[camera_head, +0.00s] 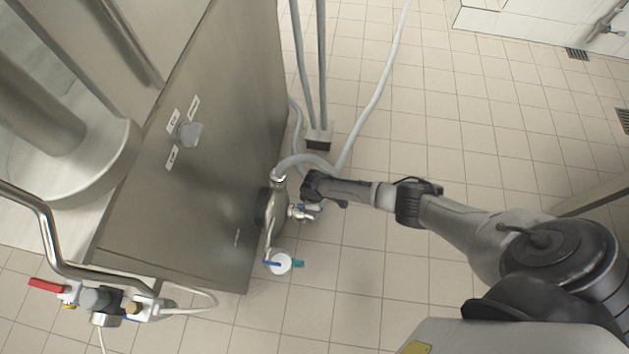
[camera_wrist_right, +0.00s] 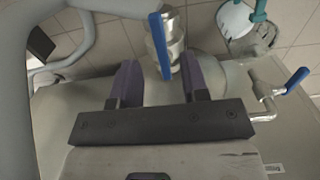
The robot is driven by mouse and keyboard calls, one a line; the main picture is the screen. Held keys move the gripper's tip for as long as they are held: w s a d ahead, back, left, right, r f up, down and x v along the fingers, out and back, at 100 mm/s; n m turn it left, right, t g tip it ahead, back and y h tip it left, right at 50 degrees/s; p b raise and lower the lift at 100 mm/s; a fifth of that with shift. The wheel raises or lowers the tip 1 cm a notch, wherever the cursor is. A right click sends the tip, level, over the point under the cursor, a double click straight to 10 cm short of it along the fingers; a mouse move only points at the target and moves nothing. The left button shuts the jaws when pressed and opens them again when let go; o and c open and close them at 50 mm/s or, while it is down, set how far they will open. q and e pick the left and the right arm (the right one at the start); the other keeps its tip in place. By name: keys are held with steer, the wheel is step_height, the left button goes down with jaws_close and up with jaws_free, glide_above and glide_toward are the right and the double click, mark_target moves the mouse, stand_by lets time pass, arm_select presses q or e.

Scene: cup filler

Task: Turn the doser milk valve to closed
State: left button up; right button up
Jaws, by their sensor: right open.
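In the right wrist view, a metal valve (camera_wrist_right: 174,28) with a flat blue lever (camera_wrist_right: 158,45) sits just beyond and between my right gripper's fingers. The lever stands nearly upright in that picture. In the head view this valve (camera_head: 297,213) is on the fitting at the cabinet's side. My right gripper (camera_head: 312,188) is beside it; its fingers (camera_wrist_right: 158,78) are open, and I cannot tell whether they touch the lever. A second blue lever (camera_wrist_right: 297,80) is on a thin pipe to the right. No label shows which valve is the doser milk valve. My left gripper is not in view.
The steel cabinet (camera_head: 205,190) has a grey knob (camera_head: 190,134) with several labels. A grey hose (camera_head: 372,100) runs to the fitting. A white part with a teal handle (camera_head: 298,264) is below. A red-handled valve (camera_head: 45,286) is lower left. Tiled floor (camera_head: 430,130) is open.

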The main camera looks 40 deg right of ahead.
step_height(320, 180, down, 4)
steer(key=shift+r+b, duration=0.2)
steer(key=shift+b, duration=0.7)
steer(key=shift+f+b, duration=0.3)
steer(key=shift+f, duration=0.1)
steer(key=shift+c, duration=0.3)
jaws_close()
